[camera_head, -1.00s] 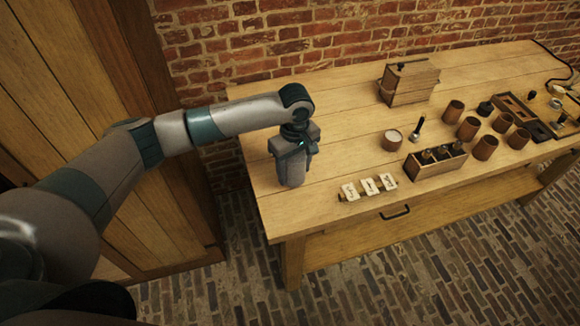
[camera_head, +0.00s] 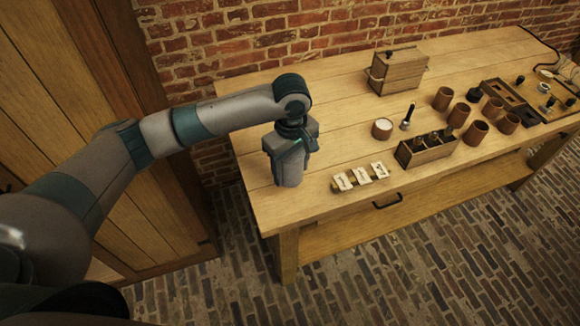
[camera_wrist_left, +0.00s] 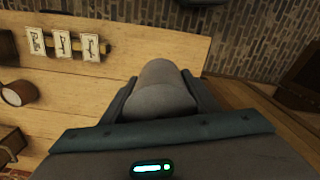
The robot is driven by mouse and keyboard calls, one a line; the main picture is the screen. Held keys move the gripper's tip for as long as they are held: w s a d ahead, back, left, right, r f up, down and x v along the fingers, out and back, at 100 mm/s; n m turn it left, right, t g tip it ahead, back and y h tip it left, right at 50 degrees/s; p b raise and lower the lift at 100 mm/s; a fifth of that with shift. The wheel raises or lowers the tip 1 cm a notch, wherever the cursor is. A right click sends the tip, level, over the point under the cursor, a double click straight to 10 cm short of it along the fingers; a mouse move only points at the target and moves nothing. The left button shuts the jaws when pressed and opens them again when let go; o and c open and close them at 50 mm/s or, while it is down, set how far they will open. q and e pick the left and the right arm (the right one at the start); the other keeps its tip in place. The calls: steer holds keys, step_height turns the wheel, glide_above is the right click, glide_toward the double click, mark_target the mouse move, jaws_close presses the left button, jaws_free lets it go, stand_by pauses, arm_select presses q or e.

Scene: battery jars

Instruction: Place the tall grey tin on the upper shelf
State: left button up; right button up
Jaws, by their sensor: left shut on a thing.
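The tall grey tin (camera_head: 290,170) is at the left end of the wooden table, upright beneath my left gripper (camera_head: 289,155). In the left wrist view the tin (camera_wrist_left: 162,88) sits between the two fingers of the left gripper (camera_wrist_left: 163,98), which is shut on it. I cannot tell whether the tin's base touches the tabletop. No upper shelf is clearly in view. My right gripper is not in view.
The table (camera_head: 340,100) bears a row of marked cards (camera_head: 360,177), a wooden rack (camera_head: 426,148), a white-topped jar (camera_head: 382,128), a wooden box (camera_head: 398,72) and several brown cups. A wooden cabinet (camera_head: 165,215) stands left. The table's back left is clear.

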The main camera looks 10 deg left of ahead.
arm_select(q)
steer(key=shift+s+a+r, duration=0.1)
steer(key=shift+a+r, duration=0.05)
steer(key=shift+a, duration=0.05)
steer(key=s+a+r+m+b, duration=0.6)
steer(key=s+a+m, duration=0.1)
steer(key=s+m, duration=0.3)
steer(key=shift+a+r, duration=0.15)
steer(key=shift+r, duration=0.1)
